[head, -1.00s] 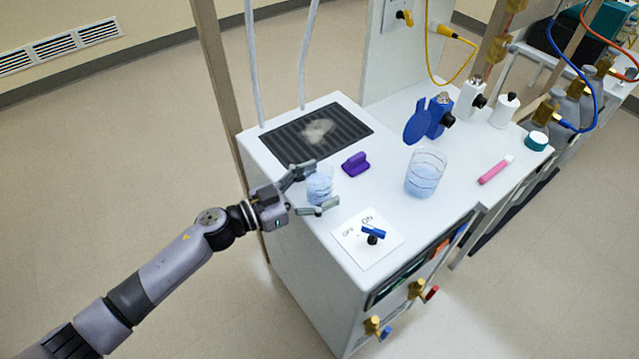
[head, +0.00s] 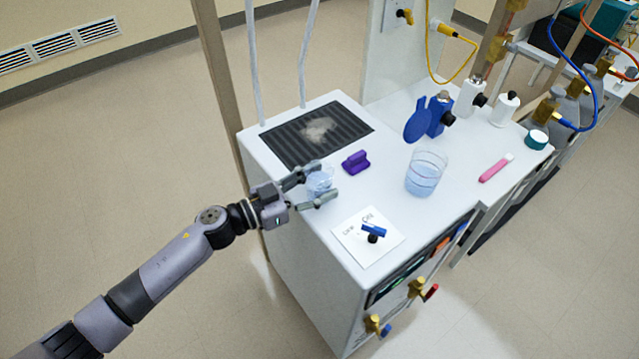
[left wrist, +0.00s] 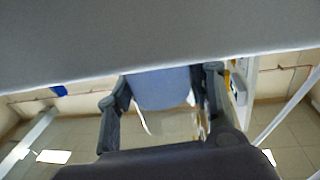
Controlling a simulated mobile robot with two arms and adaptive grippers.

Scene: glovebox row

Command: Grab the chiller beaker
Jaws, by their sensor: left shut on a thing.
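The small beaker (head: 320,181) with pale blue contents stands on the white bench top, in front of the dark grille. My left gripper (head: 321,185) reaches in from the left and is shut on it, one finger on each side. The beaker also shows between the fingers in the left wrist view (left wrist: 163,92). A larger beaker (head: 424,177) with pale blue liquid stands apart to the right. Which of the two is the chiller beaker, no visible label tells. My right gripper is in neither view.
A dark grille (head: 316,131) with a frosty patch lies behind. A purple block (head: 355,162) sits right of the held beaker. An ON/OFF plate with a blue switch (head: 373,231) is in front. Blue and white bottles (head: 471,97) and a pink marker (head: 496,168) stand or lie farther right.

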